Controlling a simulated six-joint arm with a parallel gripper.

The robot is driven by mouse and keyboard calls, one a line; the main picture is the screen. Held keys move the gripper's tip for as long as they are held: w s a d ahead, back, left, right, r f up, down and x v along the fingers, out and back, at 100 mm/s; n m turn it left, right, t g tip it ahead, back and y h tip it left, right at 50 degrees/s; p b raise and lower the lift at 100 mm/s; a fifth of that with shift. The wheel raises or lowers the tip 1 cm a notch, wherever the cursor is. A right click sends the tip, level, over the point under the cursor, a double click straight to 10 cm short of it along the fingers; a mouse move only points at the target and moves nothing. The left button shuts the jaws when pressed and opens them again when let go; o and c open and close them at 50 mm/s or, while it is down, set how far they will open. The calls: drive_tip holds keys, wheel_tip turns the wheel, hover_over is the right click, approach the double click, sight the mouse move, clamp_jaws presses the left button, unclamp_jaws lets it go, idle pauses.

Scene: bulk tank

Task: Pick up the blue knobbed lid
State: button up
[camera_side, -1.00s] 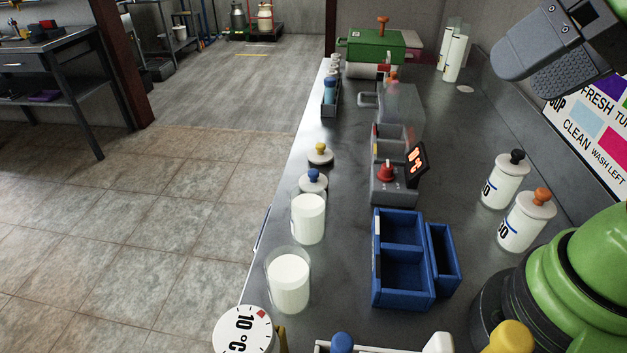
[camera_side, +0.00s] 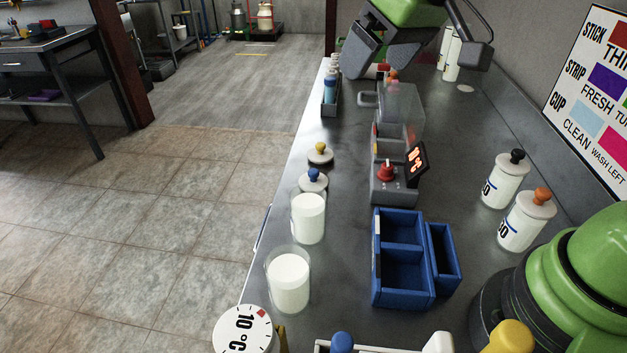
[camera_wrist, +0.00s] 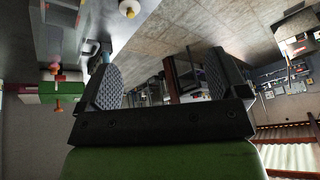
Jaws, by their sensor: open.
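The blue knobbed lid (camera_side: 314,184) is a pale disc with a blue knob, near the counter's left edge in the side view. It appears just beyond a glass of white liquid (camera_side: 308,217), whose rim is close to its lower edge. I cannot make out this lid in the wrist view. My gripper (camera_side: 388,62) is open and empty, high over the far part of the counter, well beyond and right of the lid. In the wrist view both fingers of my gripper (camera_wrist: 166,82) stand wide apart with nothing between them.
A yellow-knobbed lid (camera_side: 320,154) lies just beyond the blue one; it also shows in the wrist view (camera_wrist: 129,8). A second glass of white liquid (camera_side: 289,282) stands nearer. A device with a red knob (camera_side: 388,185) and a blue divided box (camera_side: 402,296) stand to the right.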

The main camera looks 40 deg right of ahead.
drive_tip(key=w+f+n+g, duration=0.1)
drive_tip(key=w+f+n, duration=0.1)
drive_tip(key=w+f, duration=0.65)
drive_tip(key=n, duration=0.2)
hover_over(314, 171)
drive_tip(key=s, duration=0.1)
drive_tip(key=shift+g, duration=0.4)
drive_tip(key=f, duration=1.1)
drive_tip(key=shift+d+f, duration=0.35)
drive_tip(key=shift+d, duration=0.05)
drive_tip(key=shift+s+x, duration=0.2)
drive_tip(key=shift+x, duration=2.75)
drive_tip(key=c, duration=0.9)
